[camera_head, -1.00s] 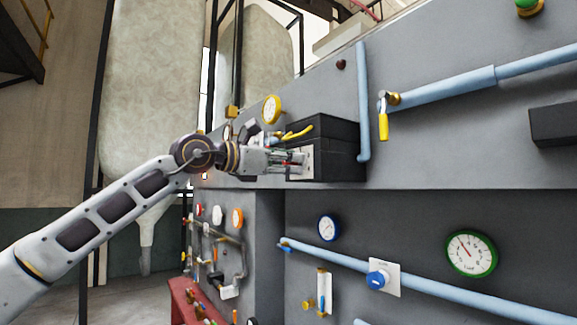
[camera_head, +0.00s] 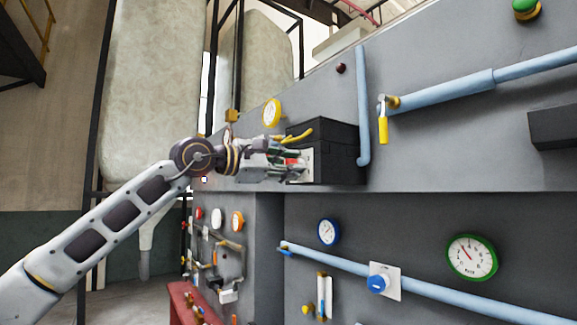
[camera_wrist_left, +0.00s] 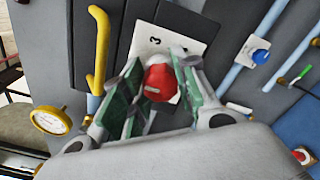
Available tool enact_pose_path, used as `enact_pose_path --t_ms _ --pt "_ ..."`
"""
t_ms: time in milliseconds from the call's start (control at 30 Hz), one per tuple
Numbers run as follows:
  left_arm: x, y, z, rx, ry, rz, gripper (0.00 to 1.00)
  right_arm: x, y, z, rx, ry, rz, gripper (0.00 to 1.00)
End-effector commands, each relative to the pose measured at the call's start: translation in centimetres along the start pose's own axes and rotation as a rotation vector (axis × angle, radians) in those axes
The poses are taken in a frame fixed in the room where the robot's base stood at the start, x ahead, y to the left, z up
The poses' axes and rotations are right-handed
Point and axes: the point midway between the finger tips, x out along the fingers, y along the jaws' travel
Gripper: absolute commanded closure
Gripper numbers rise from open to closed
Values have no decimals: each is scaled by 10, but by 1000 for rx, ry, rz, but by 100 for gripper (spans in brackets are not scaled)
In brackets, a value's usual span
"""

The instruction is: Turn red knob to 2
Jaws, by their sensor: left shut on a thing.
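The red knob (camera_wrist_left: 160,82) sits on a white plate (camera_wrist_left: 185,43) marked with a "3" in the left wrist view. The plate is on the side of a black box (camera_head: 336,150) on the grey panel. My left gripper (camera_head: 294,164) reaches the plate from the left and is shut on the red knob, with green-padded fingers on both sides of it. In the wrist view the gripper (camera_wrist_left: 160,92) and the plate look tilted. The fingers hide part of the plate, and I see no other number on it. My right gripper is out of view.
A yellow handle (camera_wrist_left: 98,50) stands close beside the gripper on the black box. A yellow gauge (camera_head: 271,112) is above left. A blue pipe (camera_head: 362,110) runs up right of the box. A blue knob (camera_head: 378,283) and a green gauge (camera_head: 472,257) are lower right.

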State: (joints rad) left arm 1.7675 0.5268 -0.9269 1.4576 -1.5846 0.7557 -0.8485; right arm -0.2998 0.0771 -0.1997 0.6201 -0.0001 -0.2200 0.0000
Motion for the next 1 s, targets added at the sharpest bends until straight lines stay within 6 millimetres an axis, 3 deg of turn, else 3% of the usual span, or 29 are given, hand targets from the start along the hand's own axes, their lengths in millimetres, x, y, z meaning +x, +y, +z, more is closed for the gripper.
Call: enact_pose_path --t_ms 533,567,700,1000 --pt "0 0 1 31 -1 1 95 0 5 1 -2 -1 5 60" --pt "0 0 1 31 -1 1 69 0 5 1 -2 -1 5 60" --pt "0 0 1 30 -1 1 51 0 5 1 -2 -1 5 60" --pt "0 0 0 30 0 0 49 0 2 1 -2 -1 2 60"
